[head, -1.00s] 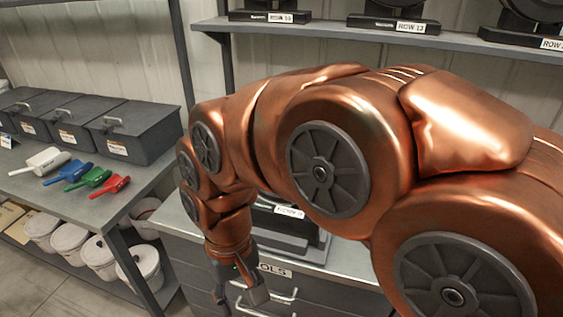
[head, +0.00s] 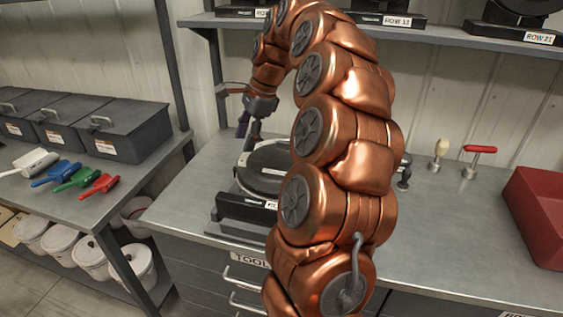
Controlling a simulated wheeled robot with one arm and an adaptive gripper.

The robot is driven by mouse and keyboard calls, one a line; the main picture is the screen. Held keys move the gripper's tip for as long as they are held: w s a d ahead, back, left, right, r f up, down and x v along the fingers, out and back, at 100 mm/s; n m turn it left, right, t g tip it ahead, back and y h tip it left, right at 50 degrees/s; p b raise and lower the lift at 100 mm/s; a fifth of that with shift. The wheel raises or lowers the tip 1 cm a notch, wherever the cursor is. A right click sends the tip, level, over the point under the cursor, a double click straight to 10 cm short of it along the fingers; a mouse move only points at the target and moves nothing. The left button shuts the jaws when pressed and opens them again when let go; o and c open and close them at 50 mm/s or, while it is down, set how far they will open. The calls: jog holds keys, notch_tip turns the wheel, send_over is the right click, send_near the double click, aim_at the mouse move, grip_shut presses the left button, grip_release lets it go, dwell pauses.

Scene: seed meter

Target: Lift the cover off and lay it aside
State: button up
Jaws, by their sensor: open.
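The seed meter (head: 238,207) stands on the grey workbench, partly hidden behind my arm. Its dark round cover (head: 258,160), with a pale rim and a small label, lies flat on top. The right part of the cover is hidden by my arm. My gripper (head: 249,130) is open and empty, pointing down just above the far left part of the cover. A small gap seems to separate the fingertips from the cover, but I cannot tell exactly.
The bench is bare left of the meter (head: 185,205) and right of my arm (head: 450,235). A wooden-handled tool (head: 440,150), a red T-handle tool (head: 479,160) and a red bin (head: 540,215) are on the right. A shelf (head: 460,40) runs above the back.

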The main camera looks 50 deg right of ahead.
aim_at(288, 142)
jog(key=s+d+m, duration=0.1)
jog(key=d+m, duration=0.2)
jog(key=d, duration=0.2)
jog(key=s+d+f+m+t, duration=0.1)
jog(key=d+m, duration=0.2)
jog(key=d, duration=0.3)
jog(key=d+m+h, duration=0.1)
jog(key=d+m, duration=0.1)
jog(key=d, duration=0.4)
jog(key=shift+s+d+f+m, duration=0.15)
jog(key=shift+s+f+m, duration=0.15)
jog(key=shift+s+m, duration=0.1)
jog(key=shift+p+x, duration=1.5)
jog(key=shift+x, duration=2.3)
jog(key=shift+w, duration=0.15)
jog(key=shift+c, duration=0.4)
grip_shut()
